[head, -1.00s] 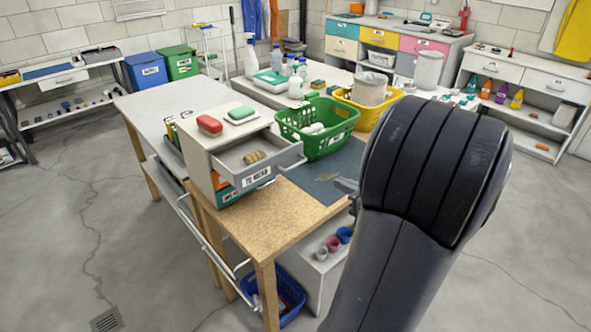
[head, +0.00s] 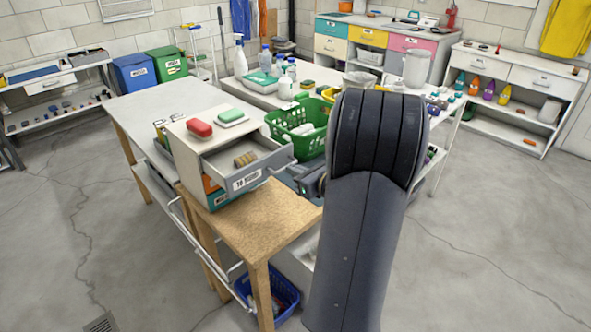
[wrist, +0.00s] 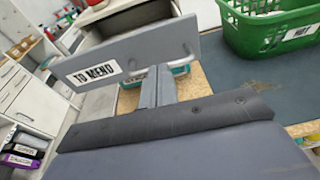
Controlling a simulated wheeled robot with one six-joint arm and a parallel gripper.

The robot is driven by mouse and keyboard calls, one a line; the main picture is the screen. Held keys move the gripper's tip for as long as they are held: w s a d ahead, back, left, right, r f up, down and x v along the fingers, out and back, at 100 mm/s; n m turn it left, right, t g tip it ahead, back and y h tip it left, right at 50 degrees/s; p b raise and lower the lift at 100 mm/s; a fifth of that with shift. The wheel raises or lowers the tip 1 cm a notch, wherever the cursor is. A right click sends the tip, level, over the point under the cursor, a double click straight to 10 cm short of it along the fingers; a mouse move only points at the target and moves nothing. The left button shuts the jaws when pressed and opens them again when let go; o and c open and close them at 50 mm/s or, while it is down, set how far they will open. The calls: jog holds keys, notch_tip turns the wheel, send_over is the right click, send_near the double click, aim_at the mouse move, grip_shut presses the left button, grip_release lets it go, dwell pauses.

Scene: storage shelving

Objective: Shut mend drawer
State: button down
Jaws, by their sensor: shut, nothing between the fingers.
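The mend drawer (head: 272,168) is pulled out of the top of a small white drawer cabinet (head: 186,160) on the wooden-topped bench. Its grey front reads "TO MEND", and a tan roll (head: 245,159) lies inside. In the wrist view the drawer front (wrist: 183,38) stands right ahead of my gripper (wrist: 157,78). The gripper's fingers are together and empty, with their tips at the lower part of the front, beside its pale handle. I cannot tell whether they touch it. In the head view my arm hides much of the gripper.
A red item (head: 199,128) and a green-and-white item (head: 231,117) lie on the cabinet top. A green basket (head: 285,125) stands just behind the drawer on the right. A blue bin (head: 283,302) sits low under the bench. Floor at the right is clear.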

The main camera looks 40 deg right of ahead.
jog(key=shift+w, duration=0.1)
jog(key=b, duration=0.2)
send_near(262, 148)
jog(key=w+a, duration=0.2)
jog(key=w+a+r, duration=0.1)
jog(key=w, duration=0.1)
jog(key=shift+w+a+r, duration=0.1)
jog(key=shift+w+a, duration=0.3)
jog(key=shift+r, duration=0.25)
